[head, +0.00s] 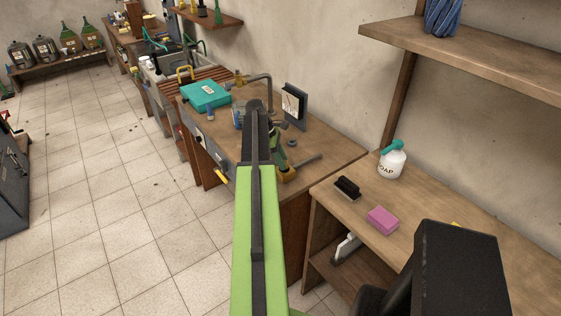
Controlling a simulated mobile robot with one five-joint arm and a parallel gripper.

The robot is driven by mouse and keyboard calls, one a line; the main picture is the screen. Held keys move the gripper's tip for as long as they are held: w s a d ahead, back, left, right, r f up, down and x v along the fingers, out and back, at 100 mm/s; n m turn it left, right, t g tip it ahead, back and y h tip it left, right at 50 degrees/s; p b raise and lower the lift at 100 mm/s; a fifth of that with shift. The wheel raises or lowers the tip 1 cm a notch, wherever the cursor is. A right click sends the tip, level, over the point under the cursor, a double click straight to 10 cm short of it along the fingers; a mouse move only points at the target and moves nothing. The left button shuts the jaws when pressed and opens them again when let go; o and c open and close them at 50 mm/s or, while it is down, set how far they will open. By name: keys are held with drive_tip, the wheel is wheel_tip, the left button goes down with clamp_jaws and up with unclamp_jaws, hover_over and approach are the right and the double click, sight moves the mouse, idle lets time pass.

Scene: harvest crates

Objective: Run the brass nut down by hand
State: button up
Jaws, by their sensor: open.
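No brass nut can be made out for certain in the head view. A small brass-coloured piece (287,175) lies near the front edge of the workbench (335,152), just right of my green arm, too small to identify. A grey rod (308,161) lies beside it, and a small grey ring (292,143) lies behind. My arm reaches out over this bench and covers its middle. My gripper's fingers are not visible; they may be hidden behind the arm.
A teal case (205,95) sits on the bench's left, with a bent grey pipe (262,80) behind. A dark upright holder (295,105) stands near the wall. The nearer table holds a soap bottle (392,160), black brush (347,187) and pink sponge (383,219). Left floor is open.

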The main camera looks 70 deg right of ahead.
drive_tip(key=shift+a+n+t+h, duration=0.15)
drive_tip(key=shift+n+t+h, duration=0.25)
drive_tip(key=shift+n, duration=1.1)
drive_tip(key=shift+s+n+h, duration=0.1)
drive_tip(key=shift+n+h, duration=0.3)
drive_tip(key=shift+n, duration=0.6)
drive_tip(key=shift+a+n+h, duration=0.1)
drive_tip(key=shift+n+h, duration=0.2)
drive_tip(key=shift+n, duration=0.4)
drive_tip(key=shift+t, duration=0.4)
